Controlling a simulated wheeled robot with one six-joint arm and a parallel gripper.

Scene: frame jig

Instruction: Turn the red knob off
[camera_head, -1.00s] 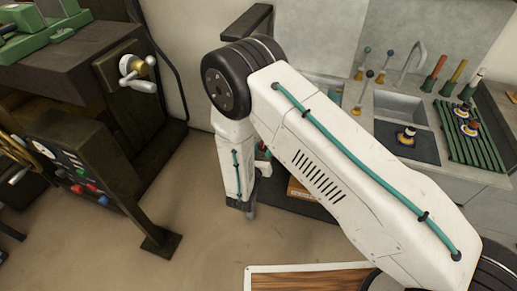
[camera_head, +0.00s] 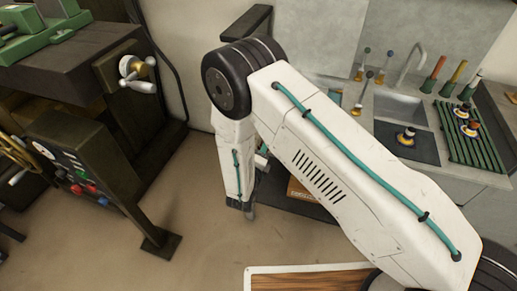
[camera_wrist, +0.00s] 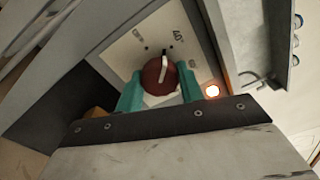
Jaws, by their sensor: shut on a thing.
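In the wrist view the red knob (camera_wrist: 159,77) is round and dark red with a pale pointer bar across it. It sits on a light plate (camera_wrist: 122,50) with dark markings. My gripper (camera_wrist: 160,88) has its two teal fingers on either side of the knob, shut on it. An orange-white lamp (camera_wrist: 212,91) glows just right of the right finger. In the head view my arm hides the knob, and the fingers do not show.
In the head view a dark machine with a control panel (camera_head: 78,172) stands at the left. A sink counter (camera_head: 470,172) with tools is at the right. A cardboard box (camera_head: 299,191) lies low behind my arm. Bare floor (camera_head: 215,245) shows in front.

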